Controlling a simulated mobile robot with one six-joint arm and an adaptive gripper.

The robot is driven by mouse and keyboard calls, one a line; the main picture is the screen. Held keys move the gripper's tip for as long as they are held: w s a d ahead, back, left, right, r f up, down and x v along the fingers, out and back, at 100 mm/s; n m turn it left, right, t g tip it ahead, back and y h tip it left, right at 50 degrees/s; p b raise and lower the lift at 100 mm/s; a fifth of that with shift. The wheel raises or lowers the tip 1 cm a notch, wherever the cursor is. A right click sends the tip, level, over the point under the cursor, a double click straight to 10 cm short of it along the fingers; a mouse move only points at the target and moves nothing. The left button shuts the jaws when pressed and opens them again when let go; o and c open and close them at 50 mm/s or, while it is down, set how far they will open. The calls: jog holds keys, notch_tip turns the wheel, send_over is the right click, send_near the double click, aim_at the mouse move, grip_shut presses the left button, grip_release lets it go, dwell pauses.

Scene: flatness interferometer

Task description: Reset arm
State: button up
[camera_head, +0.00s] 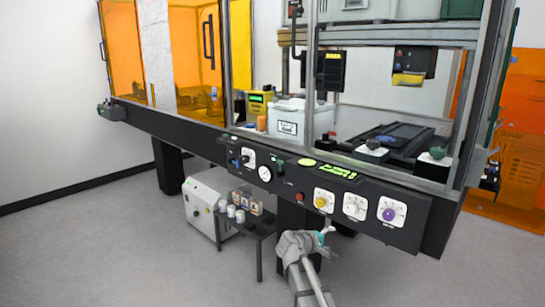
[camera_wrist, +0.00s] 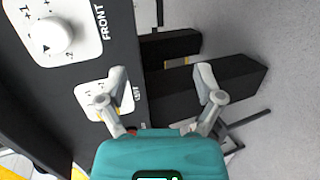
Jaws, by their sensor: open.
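My gripper (camera_wrist: 160,80) is open in the wrist view, its two grey fingers spread apart with nothing between them. In the head view my arm reaches up from the bottom, and my gripper (camera_head: 326,236) is just below the front control panel (camera_head: 290,183) of the interferometer. In the wrist view the left finger overlaps a white dial plate on the panel; I cannot tell whether it touches. A white knob (camera_wrist: 55,36) on a plate marked FRONT is at upper left of that view.
A small dark table (camera_head: 248,222) with several small containers stands beside a white cabinet (camera_head: 205,207) under the machine. Dark machine legs (camera_head: 168,168) stand on the grey floor. Orange panels (camera_head: 520,140) are at right. Open floor lies to the left and front.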

jog(key=s+d+f+m+g+y, duration=0.1)
jog(key=s+f+m+g+y, duration=0.2)
jog(key=s+f, duration=0.3)
jog(key=s+d+f+m+g+y, duration=0.1)
jog(key=s+f+m+g+y, duration=0.15)
jog(key=s, duration=0.55)
jog(key=shift+s+a+f+m+g+y+p, duration=0.35)
jog(key=shift+s+a+f+m+g+y, duration=0.7)
jog(key=shift+s, duration=1.6)
jog(key=shift+s+a+f+m+g+y+p, duration=0.3)
jog(key=shift+s+a+g+y, duration=0.3)
jog(key=shift+s+a+y, duration=1.1)
notch_tip(320, 180, up, 30)
jog(key=s+d+p, duration=0.1)
jog(key=p, duration=2.9)
jog(key=shift+s, duration=0.4)
